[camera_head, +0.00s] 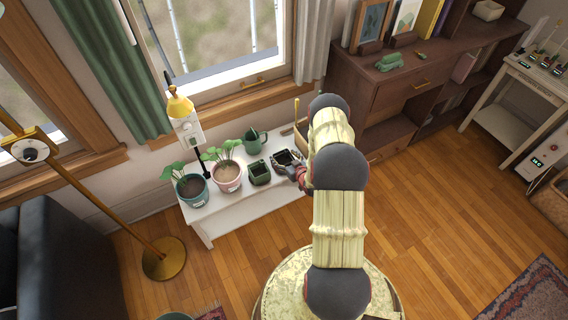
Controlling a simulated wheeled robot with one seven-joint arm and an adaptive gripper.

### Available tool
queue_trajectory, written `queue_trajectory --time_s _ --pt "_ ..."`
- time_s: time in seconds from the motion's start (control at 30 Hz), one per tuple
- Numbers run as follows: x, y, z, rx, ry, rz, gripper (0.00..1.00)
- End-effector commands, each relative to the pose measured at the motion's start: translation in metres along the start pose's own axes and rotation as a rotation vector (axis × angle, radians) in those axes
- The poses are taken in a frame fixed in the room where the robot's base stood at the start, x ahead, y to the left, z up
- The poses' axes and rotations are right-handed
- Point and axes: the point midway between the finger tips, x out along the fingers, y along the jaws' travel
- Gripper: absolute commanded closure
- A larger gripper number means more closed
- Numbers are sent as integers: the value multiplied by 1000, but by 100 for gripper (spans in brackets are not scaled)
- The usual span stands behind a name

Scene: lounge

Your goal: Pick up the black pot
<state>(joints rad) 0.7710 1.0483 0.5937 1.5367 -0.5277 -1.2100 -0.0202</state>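A small dark, square pot (286,157), which looks black, is at the right part of the white bench (226,215) below the window. My arm reaches over from the right, and my gripper (285,168) is at the pot's near side, overlapping it in the picture. The fingers are small and dark against the pot. I cannot tell whether they touch it or how far apart they are. The pot's near right side is partly hidden by the gripper.
Left of the pot on the bench are a dark green square pot (259,173), a pink pot with a plant (227,177) and a teal pot with a plant (191,190). A green watering can (254,146) stands behind. A brass lamp (163,258) stands left; wooden floor lies right.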

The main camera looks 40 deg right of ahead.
Motion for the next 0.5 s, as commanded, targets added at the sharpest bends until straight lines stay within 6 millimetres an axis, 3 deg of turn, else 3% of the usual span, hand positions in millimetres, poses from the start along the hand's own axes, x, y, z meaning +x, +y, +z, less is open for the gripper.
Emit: queue_trajectory --time_s 0.5 --pt "0 0 0 0 0 0 57"
